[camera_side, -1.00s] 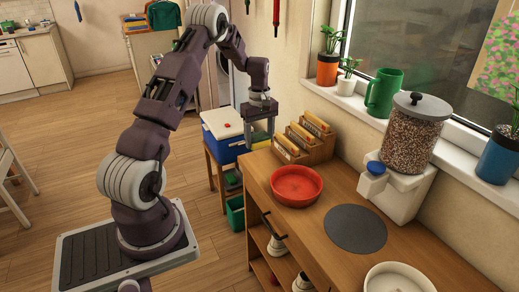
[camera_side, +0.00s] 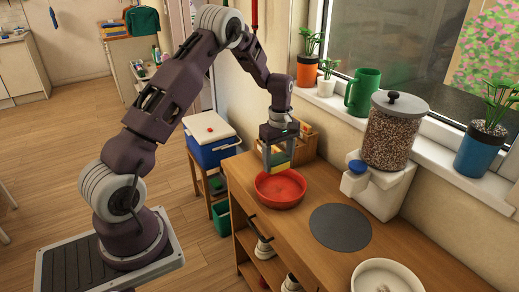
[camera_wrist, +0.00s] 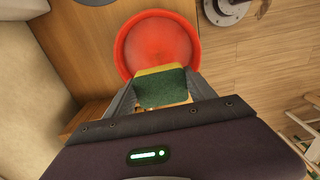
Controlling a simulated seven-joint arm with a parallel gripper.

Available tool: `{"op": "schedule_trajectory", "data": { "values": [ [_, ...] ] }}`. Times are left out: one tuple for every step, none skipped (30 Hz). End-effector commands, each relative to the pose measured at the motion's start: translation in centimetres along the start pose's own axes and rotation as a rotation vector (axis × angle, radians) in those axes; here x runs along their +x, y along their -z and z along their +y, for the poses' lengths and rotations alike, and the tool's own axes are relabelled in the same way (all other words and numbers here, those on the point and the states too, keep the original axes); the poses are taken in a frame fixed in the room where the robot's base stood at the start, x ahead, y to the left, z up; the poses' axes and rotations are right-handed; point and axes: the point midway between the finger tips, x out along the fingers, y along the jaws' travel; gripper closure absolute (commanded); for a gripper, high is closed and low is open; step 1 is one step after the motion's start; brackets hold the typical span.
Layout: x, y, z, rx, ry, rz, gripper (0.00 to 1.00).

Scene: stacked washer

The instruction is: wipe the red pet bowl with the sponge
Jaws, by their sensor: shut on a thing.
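The red pet bowl (camera_side: 281,192) stands upright on the wooden counter, and it also shows in the wrist view (camera_wrist: 158,42). My gripper (camera_side: 279,168) is above the bowl's back part. It is shut on the sponge (camera_wrist: 160,88), which has a green face and a yellow body. In the side view the sponge shows as a small yellow and green strip (camera_side: 279,160) between the fingers. The sponge appears over the bowl's rim area; I cannot tell whether it touches the bowl.
A grey round mat (camera_side: 340,227) and a white bowl (camera_side: 386,278) are to the right on the wooden counter (camera_side: 300,240). A food dispenser (camera_side: 390,140) stands by the window. A wooden rack (camera_side: 305,145) is close behind my gripper. A blue cooler (camera_side: 211,140) stands left.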

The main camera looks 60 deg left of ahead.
Motion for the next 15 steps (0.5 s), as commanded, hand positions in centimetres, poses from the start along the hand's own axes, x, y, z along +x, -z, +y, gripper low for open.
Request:
{"op": "schedule_trajectory", "data": {
  "values": [
    [0.1, -0.4, 0.1, 0.0, 0.0, 0.001, 0.69],
    [0.1, -0.5, 0.1, -0.001, 0.0, 0.001, 0.69],
    [0.2, -0.5, 0.1, -0.001, 0.0, 0.001, 0.69],
    [0.3, -0.5, 0.1, -0.002, 0.0, 0.001, 0.69],
    [0.5, -0.5, 0.1, -0.002, 0.0, 0.0, 0.69],
    [0.7, -0.5, 0.1, -0.001, 0.001, 0.0, 0.69],
    [0.9, -0.5, 0.1, -0.001, 0.002, 0.0, 0.69],
    [1.1, -0.5, 0.1, -0.001, 0.002, -0.001, 0.69],
    [1.4, -0.4, 0.1, -0.001, 0.001, 0.0, 0.69],
    [1.6, -0.4, 0.1, -0.001, 0.001, 0.0, 0.69],
    [1.9, -0.4, 0.1, -0.001, 0.001, -0.001, 0.69],
    [2.2, -0.4, 0.1, -0.001, 0.002, -0.001, 0.69],
    [2.5, -0.4, 0.0, -0.001, 0.002, -0.001, 0.69],
    [2.8, -0.4, 0.1, -0.001, 0.001, -0.001, 0.69],
    [3.1, -0.4, 0.1, -0.001, 0.001, 0.0, 0.69]
  ]
}}
